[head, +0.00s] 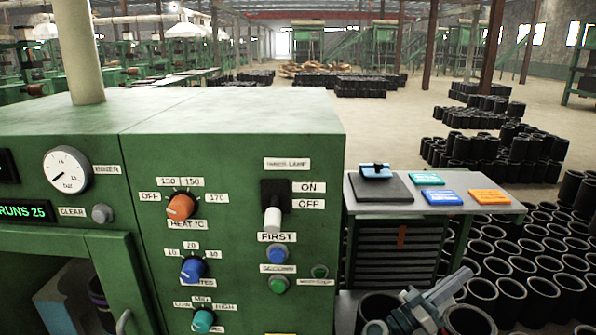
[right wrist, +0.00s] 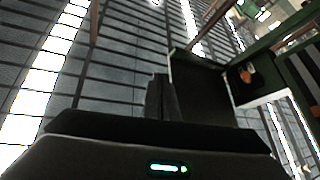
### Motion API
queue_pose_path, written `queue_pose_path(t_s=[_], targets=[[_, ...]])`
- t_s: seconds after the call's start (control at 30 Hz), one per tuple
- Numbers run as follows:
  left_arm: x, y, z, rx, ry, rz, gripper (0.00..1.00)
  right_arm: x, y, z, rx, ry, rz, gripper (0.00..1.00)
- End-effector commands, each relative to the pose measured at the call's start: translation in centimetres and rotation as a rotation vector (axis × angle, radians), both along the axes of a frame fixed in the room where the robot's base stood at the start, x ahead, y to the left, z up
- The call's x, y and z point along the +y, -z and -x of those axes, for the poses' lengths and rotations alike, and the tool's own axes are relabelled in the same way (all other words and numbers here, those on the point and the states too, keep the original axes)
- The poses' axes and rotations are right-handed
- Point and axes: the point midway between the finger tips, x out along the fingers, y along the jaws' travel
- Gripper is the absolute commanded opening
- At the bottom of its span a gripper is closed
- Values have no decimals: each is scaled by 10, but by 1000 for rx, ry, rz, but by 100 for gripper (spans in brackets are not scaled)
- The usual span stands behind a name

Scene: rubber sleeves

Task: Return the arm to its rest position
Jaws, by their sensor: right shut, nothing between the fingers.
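My right gripper (head: 448,288) shows low at the right of centre in the head view, in front of the black sleeves and beside the green machine (head: 235,140). Part of my grey-blue right arm (head: 405,318) shows at the bottom edge. In the right wrist view the dark fingers of the right gripper (right wrist: 162,98) stand together, shut, with nothing between them. They point up toward the roof beams and bright skylights. My left gripper is not in view.
A grey-topped cabinet (head: 432,208) with coloured pads stands right of the machine. Rows of black rubber sleeves (head: 505,262) fill the floor at the lower right. The machine's panel carries an orange knob (head: 181,206), a blue knob (head: 193,269) and a white-tipped lever (head: 272,219).

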Motion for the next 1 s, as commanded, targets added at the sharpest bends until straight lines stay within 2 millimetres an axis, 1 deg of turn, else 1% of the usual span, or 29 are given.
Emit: queue_pose_path(t_s=[0.17,0.27,0.37,0.5,0.57,0.6,0.67,0.7,0.77,0.8,0.87,0.9,0.97,1.0], targets=[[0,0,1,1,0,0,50,19,-4,-11,-14,-190,56,0],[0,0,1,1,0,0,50,40,-6,-20,-15,-358,94,0],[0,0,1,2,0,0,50,68,-4,-27,2,-552,121,0],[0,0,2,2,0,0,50,114,7,-31,57,-823,126,0],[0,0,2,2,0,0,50,134,16,-30,94,-933,114,0],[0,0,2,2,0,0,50,147,23,-28,122,-1002,103,0],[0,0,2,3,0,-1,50,167,35,-23,170,-1101,76,0],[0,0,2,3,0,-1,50,179,44,-19,206,-1163,55,0],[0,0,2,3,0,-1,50,197,58,-11,264,-1250,16,0],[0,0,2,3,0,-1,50,209,69,-5,306,-1303,-15,0],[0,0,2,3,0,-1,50,224,85,7,372,-1374,-67,0],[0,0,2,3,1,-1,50,234,97,15,421,-1416,-106,0],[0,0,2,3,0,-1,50,246,115,30,494,-1469,-171,0],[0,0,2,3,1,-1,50,253,127,41,544,-1497,-218,0]])
